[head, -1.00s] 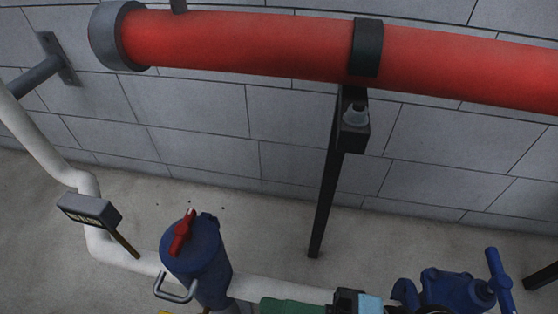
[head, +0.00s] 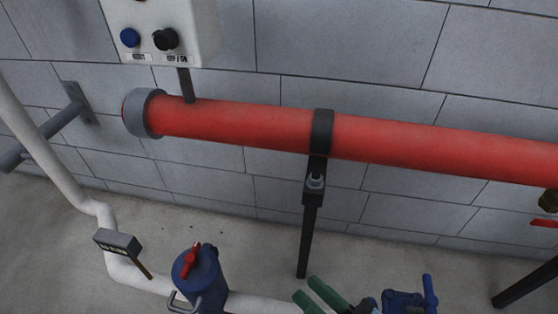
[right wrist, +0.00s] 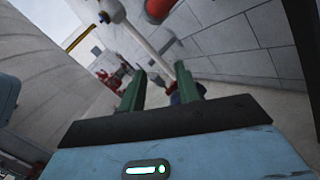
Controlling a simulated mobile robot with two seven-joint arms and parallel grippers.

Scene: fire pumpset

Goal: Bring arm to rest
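My right gripper (head: 309,287) shows at the bottom edge of the head view, its two green fingers apart with nothing between them. In the right wrist view the same green fingers (right wrist: 159,76) are spread, with a clear gap. In the head view the gripper is between a blue cylindrical housing with a red handle (head: 208,280) on the left and a blue valve (head: 402,301) on the right. The fingers overlap the white pipe low in the picture; I cannot tell whether they touch it. My left gripper is not in view.
A red pipe (head: 240,124) runs along the block wall, held by a black post (head: 307,240). A control box (head: 160,15) is at the upper left. A white pipe (head: 45,155) with a small sign (head: 118,241) stands at left. Bare floor shows behind the gripper.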

